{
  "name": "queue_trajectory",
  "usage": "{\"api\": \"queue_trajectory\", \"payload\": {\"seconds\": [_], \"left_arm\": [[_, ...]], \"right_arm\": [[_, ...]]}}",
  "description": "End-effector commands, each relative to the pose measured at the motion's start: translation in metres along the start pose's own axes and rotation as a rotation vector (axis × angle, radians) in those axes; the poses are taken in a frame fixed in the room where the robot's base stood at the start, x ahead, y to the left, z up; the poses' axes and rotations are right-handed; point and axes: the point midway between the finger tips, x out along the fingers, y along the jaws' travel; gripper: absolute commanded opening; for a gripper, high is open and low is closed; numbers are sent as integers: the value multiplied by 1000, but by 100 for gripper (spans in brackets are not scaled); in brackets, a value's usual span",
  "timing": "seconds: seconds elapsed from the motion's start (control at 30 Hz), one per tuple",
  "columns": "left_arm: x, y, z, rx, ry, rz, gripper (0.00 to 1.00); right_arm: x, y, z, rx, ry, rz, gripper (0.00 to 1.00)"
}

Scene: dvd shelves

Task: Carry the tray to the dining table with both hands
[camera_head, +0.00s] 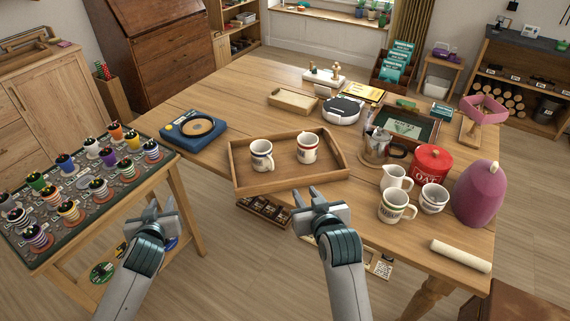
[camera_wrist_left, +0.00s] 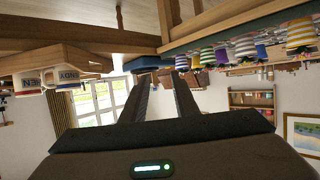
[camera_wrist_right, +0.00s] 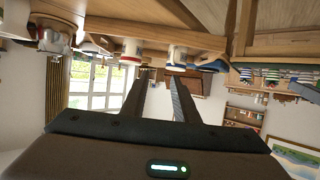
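The wooden tray (camera_head: 284,178) lies on the large dining table (camera_head: 245,84), near its front left edge. Two white mugs stand in it, a left mug (camera_head: 261,156) and a right mug (camera_head: 307,148). My left gripper (camera_head: 159,209) is open and empty, left of the tray and in front of it, near the side table. My right gripper (camera_head: 310,197) is open and empty, just in front of the tray's front wall; I cannot tell whether it touches. In the left wrist view the tray (camera_wrist_left: 60,58) shows upside down at upper left, apart from the open fingers (camera_wrist_left: 160,90).
A blue record player (camera_head: 194,129) sits left of the tray. A side table (camera_head: 70,225) with several striped cups stands at left. A dark box (camera_head: 264,211) is below the front edge.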

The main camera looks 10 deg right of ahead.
Motion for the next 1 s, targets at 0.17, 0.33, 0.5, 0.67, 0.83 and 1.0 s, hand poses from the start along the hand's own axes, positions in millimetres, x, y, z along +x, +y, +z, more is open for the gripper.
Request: {"api": "queue_trajectory", "payload": {"seconds": [0.17,0.33,0.5,0.67,0.83,1.0], "left_arm": [[0,0,0,0,0,0,27],[0,0,0,0,0,0,27],[0,0,0,0,0,0,27],[0,0,0,0,0,0,27],[1,0,3,1,-4,0,27],[8,-3,32,15,-45,-1,27]], "right_arm": [[-18,0,0,0,0,0,27],[-24,0,0,0,-1,0,27],[-24,0,0,0,-1,0,27],[-23,0,0,0,-1,0,27],[-22,0,3,-1,-5,-1,27],[-9,-5,28,-10,-41,-12,27]]}}
